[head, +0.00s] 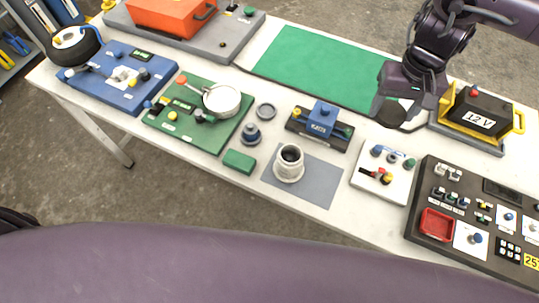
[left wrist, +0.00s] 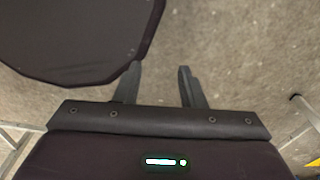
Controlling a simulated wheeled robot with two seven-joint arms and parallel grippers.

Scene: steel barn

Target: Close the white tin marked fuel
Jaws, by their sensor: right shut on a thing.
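The white tin (head: 288,174) stands upright on a grey mat (head: 318,180) near the front of the table in the head view. Its round top shows a dark opening, and no lid sits on it. I cannot read a fuel mark on it. My right gripper (head: 394,118) is above the back right part of the table, well to the right of and behind the tin. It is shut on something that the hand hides. My left gripper shows in the left wrist view (left wrist: 158,72), with its fingers apart and empty, above the concrete floor.
A blue-topped round piece (head: 251,134), a grey ring (head: 265,111) and a green block (head: 239,161) lie left of the tin. A blue device (head: 322,118) stands behind it, a white switch board (head: 368,183) right. A green mat (head: 320,67) is clear behind.

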